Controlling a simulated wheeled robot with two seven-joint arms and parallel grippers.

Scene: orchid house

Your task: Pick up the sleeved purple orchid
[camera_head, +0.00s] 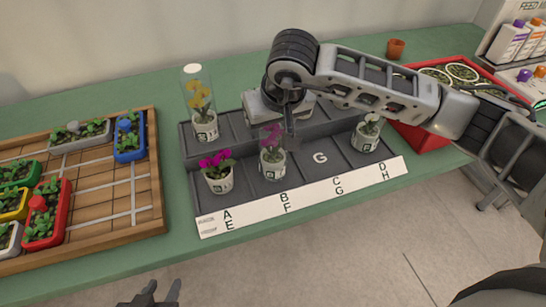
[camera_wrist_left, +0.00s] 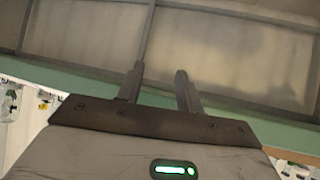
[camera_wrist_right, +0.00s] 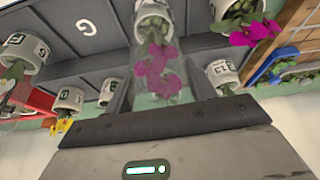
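The sleeved purple orchid (camera_head: 272,158) stands upright in a white pot in the front row of the dark tray (camera_head: 320,158), left of the empty cell marked G. Its clear sleeve and magenta flowers (camera_wrist_right: 158,65) lie between the fingers of my right gripper (camera_wrist_right: 160,88) in the right wrist view. Those fingers are apart, with no clear grip on the sleeve. In the head view my right gripper (camera_head: 288,122) points down at the sleeve's top, partly hiding it. My left gripper (camera_head: 150,295) is open and empty at the bottom edge; its fingers also show apart in the left wrist view (camera_wrist_left: 160,78).
An unsleeved magenta orchid (camera_head: 218,172) stands close on the left. A sleeved yellow orchid (camera_head: 202,105) is behind it, and a white-flowered pot (camera_head: 367,133) stands to the right. A red crate (camera_head: 425,140) and a wooden tray of seedlings (camera_head: 110,190) flank the dark tray.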

